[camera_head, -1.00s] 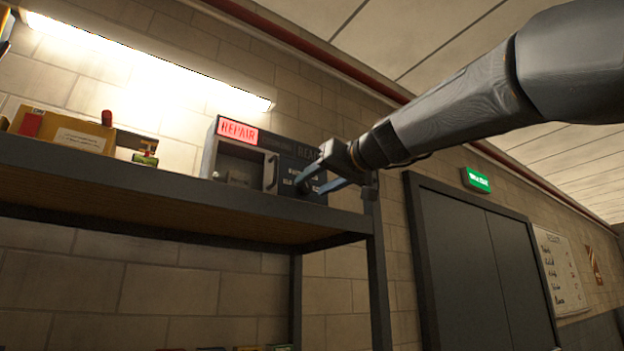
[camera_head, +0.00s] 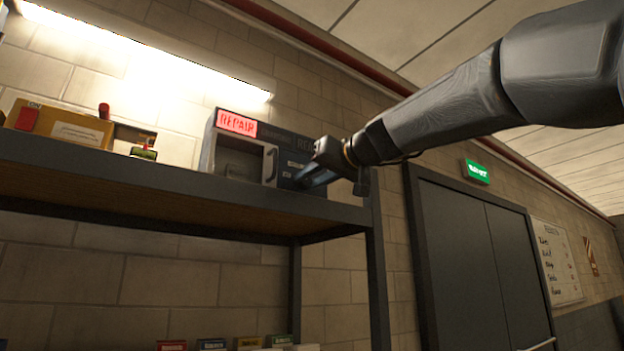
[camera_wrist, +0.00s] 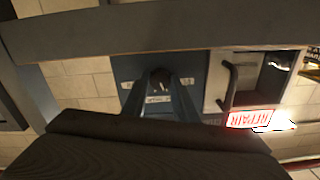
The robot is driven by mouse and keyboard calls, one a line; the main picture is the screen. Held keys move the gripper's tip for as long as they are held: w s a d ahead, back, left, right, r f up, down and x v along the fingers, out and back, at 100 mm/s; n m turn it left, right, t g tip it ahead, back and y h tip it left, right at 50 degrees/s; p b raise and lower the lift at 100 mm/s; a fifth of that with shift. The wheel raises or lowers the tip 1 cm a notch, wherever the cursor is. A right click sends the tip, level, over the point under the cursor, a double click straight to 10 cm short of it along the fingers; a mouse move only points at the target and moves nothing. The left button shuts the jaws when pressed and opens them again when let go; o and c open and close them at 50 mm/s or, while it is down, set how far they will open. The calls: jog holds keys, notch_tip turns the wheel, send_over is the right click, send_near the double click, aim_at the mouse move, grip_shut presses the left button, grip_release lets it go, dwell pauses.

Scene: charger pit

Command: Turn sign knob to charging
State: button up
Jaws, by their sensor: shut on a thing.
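The sign box (camera_head: 210,160) stands on the shelf at its right end. Its lit red REPAIR sign (camera_head: 237,123) is at the upper left; other words along the top are dark. My gripper (camera_head: 303,178) reaches from the right to the blue-grey control panel and covers much of it in the head view. In the wrist view, which is upside down, my gripper (camera_wrist: 160,82) is shut on the dark sign knob (camera_wrist: 160,76). Small white labels surround the knob; their words are too small to read surely. The knob's pointing direction cannot be told.
The box's door handle (camera_wrist: 229,87) is close beside the panel. The shelf (camera_head: 180,195) edge runs below. A yellow box (camera_head: 60,124) and small items stand at the shelf's left. A grey double door (camera_head: 480,260) is to the right.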

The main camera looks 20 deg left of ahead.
jog(key=m, duration=0.4)
jog(key=shift+m, duration=2.2)
jog(key=o, duration=1.1)
jog(key=shift+c, duration=0.2)
jog(key=shift+s+d, duration=0.1)
jog(key=shift+s, duration=0.05)
jog(key=b+v, duration=0.3)
jog(key=v, duration=0.4)
jog(key=shift+s+d, duration=0.2)
